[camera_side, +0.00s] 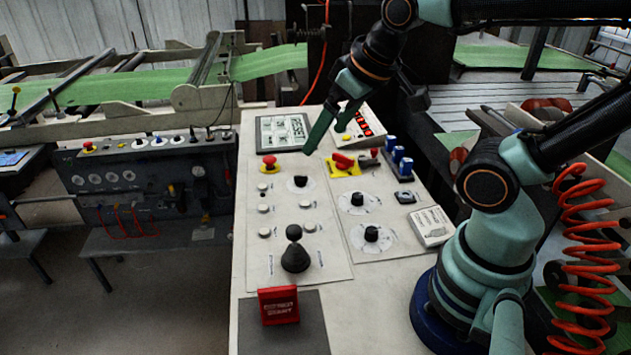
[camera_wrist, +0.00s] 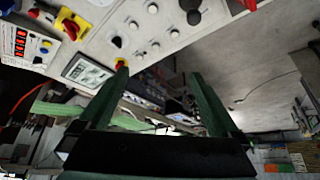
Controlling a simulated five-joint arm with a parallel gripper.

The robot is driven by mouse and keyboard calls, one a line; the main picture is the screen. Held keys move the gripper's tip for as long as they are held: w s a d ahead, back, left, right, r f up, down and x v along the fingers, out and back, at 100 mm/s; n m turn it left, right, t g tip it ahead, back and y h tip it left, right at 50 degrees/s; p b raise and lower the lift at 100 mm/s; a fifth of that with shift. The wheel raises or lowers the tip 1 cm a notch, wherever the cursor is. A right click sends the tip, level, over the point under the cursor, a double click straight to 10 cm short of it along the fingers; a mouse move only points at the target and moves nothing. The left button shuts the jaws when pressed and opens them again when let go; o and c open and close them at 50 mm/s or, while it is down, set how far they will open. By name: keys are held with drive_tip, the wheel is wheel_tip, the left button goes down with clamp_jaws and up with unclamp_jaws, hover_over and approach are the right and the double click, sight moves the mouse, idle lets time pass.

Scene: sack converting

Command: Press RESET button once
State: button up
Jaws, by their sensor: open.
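A white control panel (camera_side: 322,240) carries several small pale round push buttons (camera_side: 264,209), also seen in the wrist view (camera_wrist: 154,46). Their labels are too small to read, so I cannot tell which one is RESET. My gripper (camera_side: 332,128) is open and empty, with green fingers pointing down above the panel's far part, near the grey display (camera_side: 283,131). In the wrist view my gripper (camera_wrist: 160,72) has its two fingers wide apart with nothing between them. It appears apart from the buttons.
A red mushroom button (camera_side: 269,162), a red-yellow rotary switch (camera_side: 343,162), a device with red digits (camera_side: 361,123) and blue switches (camera_side: 398,158) stand near my gripper. A black joystick (camera_side: 294,254) and red block (camera_side: 278,305) stand nearer the front. Space above the panel's middle is clear.

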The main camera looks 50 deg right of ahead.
clamp_jaws()
idle(1.5)
